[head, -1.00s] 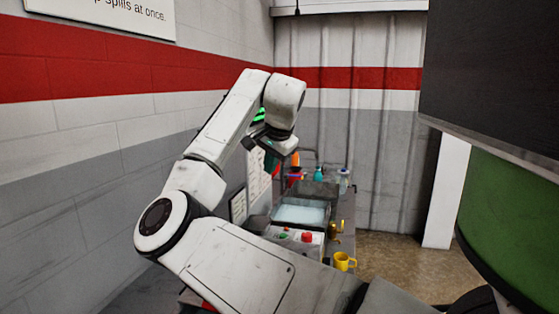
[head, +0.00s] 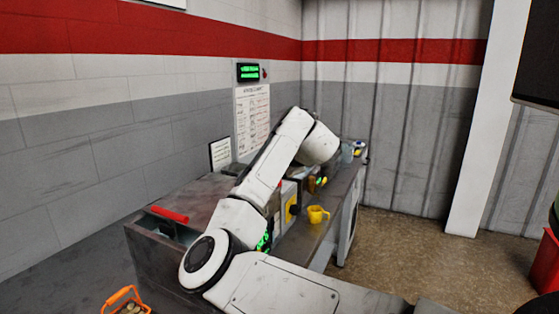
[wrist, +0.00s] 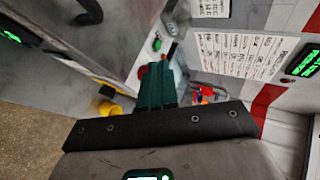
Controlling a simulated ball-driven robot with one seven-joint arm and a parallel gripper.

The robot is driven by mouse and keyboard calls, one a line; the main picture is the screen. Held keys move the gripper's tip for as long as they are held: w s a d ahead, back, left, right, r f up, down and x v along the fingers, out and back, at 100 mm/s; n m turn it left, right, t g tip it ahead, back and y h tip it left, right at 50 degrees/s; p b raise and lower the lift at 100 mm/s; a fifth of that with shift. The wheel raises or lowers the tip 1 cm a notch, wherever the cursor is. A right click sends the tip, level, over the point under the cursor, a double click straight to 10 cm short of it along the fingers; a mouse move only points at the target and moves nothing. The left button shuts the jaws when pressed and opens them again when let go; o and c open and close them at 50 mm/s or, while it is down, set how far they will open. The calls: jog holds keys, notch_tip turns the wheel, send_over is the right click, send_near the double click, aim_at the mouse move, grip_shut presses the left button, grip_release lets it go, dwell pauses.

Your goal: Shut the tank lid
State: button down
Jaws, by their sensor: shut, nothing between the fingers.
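A grey-brown tank (head: 150,252) stands at the left of the bench in the head view. What looks like its lid (head: 195,192) has a red handle (head: 169,214) at its near edge. A dark gap shows under the handle, so the lid seems partly raised. My arm covers the tank's right side. My gripper (wrist: 157,98) shows in the wrist view with its green fingers together and nothing held. In the head view my forearm hides the fingers, so their distance from the lid cannot be told.
A yellow mug (head: 317,214) stands on the bench's right part. An orange basket (head: 124,302) with small pieces is at the near left. A wall chart (head: 252,120) and a green display (head: 248,72) are behind.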

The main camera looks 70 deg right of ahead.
notch_tip(320, 180, down, 7)
jog(key=s+t+b, duration=0.1)
jog(key=b, duration=0.2)
jog(key=shift+s+f, duration=0.15)
jog(key=shift+s, duration=0.05)
